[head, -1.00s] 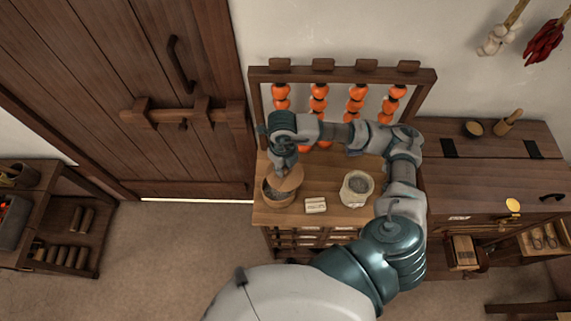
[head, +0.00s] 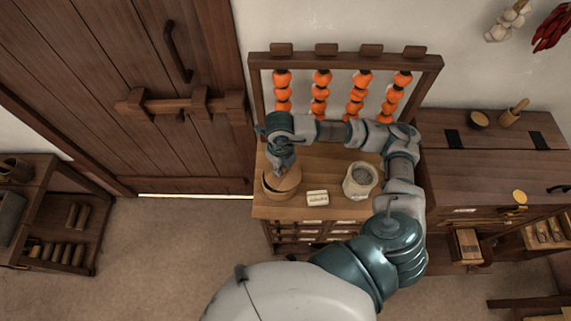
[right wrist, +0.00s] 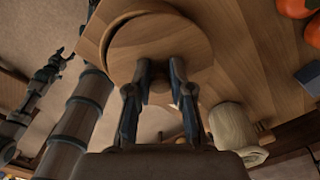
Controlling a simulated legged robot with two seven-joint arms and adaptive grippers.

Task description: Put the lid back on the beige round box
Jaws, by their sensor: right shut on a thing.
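The beige round box (head: 271,192) stands on the left end of the small wooden chest top in the head view. My right gripper (head: 281,167) is above it, shut on the round wooden lid (head: 288,181). The lid is over the box and hides most of its opening; a dark gap shows at its left. In the right wrist view, the fingers (right wrist: 157,88) pinch the knob of the lid (right wrist: 160,45), and a curved rim of the box (right wrist: 126,17) shows beyond it. Whether lid and rim touch is unclear. A dark claw-like part, apparently my left gripper (right wrist: 56,66), is small at left.
A pale block (head: 317,198) and an open cream pot of grey stuff (head: 361,181) stand to the right on the chest top. A rack with strings of orange fruit (head: 321,93) rises behind. A darker chest (head: 485,184) adjoins at right; the plank door is at left.

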